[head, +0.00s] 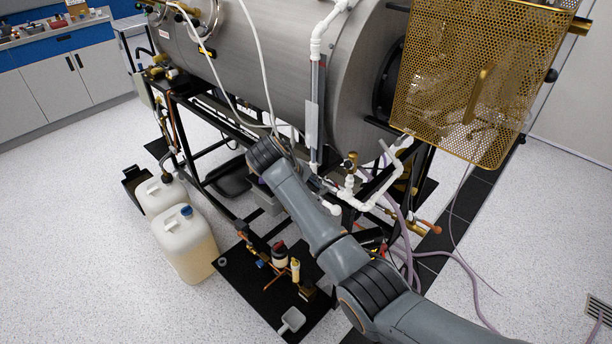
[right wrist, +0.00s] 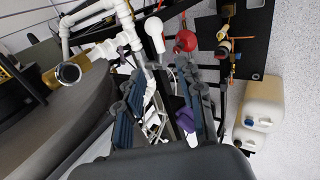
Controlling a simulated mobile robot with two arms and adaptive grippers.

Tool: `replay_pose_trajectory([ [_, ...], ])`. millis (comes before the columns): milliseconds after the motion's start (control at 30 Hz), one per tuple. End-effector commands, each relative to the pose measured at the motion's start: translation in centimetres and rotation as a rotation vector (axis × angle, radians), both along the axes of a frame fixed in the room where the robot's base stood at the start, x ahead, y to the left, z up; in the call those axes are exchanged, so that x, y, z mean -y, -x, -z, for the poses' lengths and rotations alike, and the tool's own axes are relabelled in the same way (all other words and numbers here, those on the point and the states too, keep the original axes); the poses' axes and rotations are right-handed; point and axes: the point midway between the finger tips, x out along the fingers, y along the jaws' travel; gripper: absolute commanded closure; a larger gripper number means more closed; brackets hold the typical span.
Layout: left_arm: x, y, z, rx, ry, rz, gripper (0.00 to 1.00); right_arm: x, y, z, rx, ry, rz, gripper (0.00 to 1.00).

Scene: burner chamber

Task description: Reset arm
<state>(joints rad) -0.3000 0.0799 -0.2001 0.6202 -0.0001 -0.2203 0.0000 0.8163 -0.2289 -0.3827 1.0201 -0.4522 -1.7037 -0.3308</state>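My right arm (head: 320,215) reaches from the lower right of the head view up and left to the frame under the steel chamber (head: 250,55). Its hand end is mostly hidden behind the arm links in that view. In the right wrist view, my right gripper (right wrist: 168,95) shows two dark blue-grey fingers held well apart. Nothing is gripped between them. A purple item and white pieces show behind the gap, and I cannot tell how far away they are. My left gripper is in neither view.
White pipes (head: 352,190) and a perforated brass cage (head: 460,75) stand close to the arm. Two jugs (head: 185,245) and a black mat (head: 255,285) with fittings lie on the floor. A red round part (right wrist: 185,41) is beyond the fingers. Floor at lower left is clear.

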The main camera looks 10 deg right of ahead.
Motion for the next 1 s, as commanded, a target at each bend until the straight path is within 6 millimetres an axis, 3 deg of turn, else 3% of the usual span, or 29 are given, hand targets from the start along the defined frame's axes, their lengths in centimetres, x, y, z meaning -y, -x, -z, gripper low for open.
replay_pose_trajectory([
  [167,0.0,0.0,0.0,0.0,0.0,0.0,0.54,0.1,0.1,0.4,-0.003,-0.002,0.0,0.63],
  [267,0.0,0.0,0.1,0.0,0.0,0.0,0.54,0.4,0.5,3.1,-0.019,-0.016,-0.005,0.63],
  [367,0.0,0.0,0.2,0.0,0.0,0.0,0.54,0.8,1.8,8.4,-0.045,-0.055,-0.014,0.63],
  [467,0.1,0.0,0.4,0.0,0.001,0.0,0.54,1.5,4.3,15.5,-0.076,-0.114,-0.016,0.63],
  [600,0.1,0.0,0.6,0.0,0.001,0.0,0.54,2.4,9.3,25.1,-0.113,-0.207,-0.005,0.63],
  [767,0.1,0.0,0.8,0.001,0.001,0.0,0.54,3.8,16.9,34.8,-0.149,-0.308,0.04,0.63],
  [900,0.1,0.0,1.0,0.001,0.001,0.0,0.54,5.2,25.0,41.8,-0.17,-0.392,0.102,0.63],
  [1000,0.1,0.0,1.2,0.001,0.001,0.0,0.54,6.5,31.4,45.9,-0.181,-0.444,0.156,0.63],
])
